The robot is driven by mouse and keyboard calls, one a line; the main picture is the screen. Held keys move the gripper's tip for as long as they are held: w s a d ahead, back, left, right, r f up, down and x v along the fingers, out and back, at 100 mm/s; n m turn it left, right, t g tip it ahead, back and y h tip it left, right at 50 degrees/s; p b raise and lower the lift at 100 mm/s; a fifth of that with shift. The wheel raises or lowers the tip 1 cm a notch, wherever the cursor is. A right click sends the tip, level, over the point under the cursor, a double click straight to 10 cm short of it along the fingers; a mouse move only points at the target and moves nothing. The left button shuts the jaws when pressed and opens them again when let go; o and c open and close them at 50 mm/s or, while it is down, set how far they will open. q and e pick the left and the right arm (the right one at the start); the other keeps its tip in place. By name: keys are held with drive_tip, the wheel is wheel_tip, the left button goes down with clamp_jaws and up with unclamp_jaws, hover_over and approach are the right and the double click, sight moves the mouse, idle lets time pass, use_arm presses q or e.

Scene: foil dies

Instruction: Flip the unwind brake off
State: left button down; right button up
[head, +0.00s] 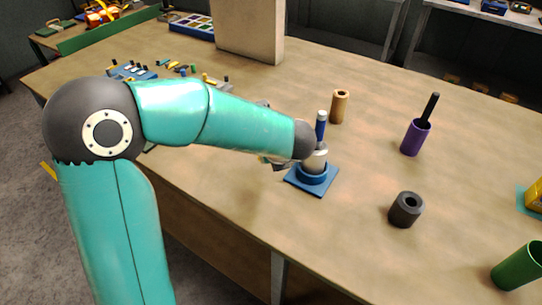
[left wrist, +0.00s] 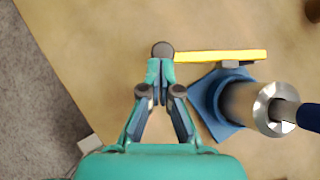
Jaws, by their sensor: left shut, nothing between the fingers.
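A yellow lever (left wrist: 222,56) with a dark round knob (left wrist: 163,50) at its left end shows in the left wrist view; I take it for the brake lever. It reaches left from beside a metal cylinder (left wrist: 245,103) on a square blue base (left wrist: 207,92). The blue base (head: 325,186) also shows in the head view, with a blue-topped post (head: 321,124) upright on it. My left gripper (left wrist: 160,72) is shut and empty, its tips right at the knob; I cannot tell whether they touch. In the head view my left arm mostly hides the lever and gripper.
A tan cylinder (head: 339,107) stands behind the base. A purple holder (head: 414,138) with a black rod and a dark hollow cylinder (head: 405,210) stand to the right. A green cylinder (head: 518,267) is at the front right. A beige block (head: 249,28) stands at the back.

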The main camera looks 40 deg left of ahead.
use_arm(q)
drive_tip(key=shift+a, duration=0.1)
idle(0.3)
drive_tip(key=shift+s, duration=0.1)
drive_tip(key=s+d+f+v, duration=0.1)
drive_tip(key=v, duration=1.2)
drive_tip(key=shift+d+f+p, duration=0.2)
drive_tip(key=shift+f+p, duration=0.1)
drive_tip(key=shift+s, duration=0.1)
